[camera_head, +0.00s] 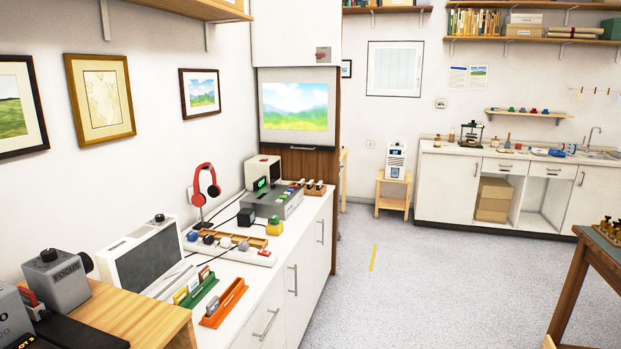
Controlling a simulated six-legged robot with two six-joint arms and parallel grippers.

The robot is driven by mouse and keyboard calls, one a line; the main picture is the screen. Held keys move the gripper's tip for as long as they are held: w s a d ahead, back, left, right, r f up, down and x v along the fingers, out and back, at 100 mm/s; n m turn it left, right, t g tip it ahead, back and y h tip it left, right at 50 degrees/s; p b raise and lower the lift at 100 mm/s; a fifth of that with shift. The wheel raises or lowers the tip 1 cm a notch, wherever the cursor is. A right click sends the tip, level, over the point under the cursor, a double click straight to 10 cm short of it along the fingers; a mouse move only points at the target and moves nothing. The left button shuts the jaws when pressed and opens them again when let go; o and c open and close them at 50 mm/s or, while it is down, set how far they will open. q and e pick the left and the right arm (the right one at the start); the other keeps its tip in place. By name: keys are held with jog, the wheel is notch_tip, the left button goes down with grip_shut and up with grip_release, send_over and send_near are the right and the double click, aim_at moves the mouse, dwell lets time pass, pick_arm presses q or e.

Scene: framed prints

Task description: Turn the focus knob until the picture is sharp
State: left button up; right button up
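A grey box marked FOCUS (67,285) stands on a wooden stand at the lower left. A dark knob (49,255) sits on its top, and a dark round part (86,262) shows at its back right. A landscape picture (295,106) with blue sky, hills and green ground shows on a pale screen in the tall cabinet. Its edges look soft, but it is too small to judge the sharpness well. Neither of my grippers is in view.
The white counter (257,290) along the left wall holds a grey monitor (150,258), card racks (224,302), a power strip and red headphones (207,186). A wooden stand top (130,318) is at the lower left. The grey floor (400,290) is open mid-room.

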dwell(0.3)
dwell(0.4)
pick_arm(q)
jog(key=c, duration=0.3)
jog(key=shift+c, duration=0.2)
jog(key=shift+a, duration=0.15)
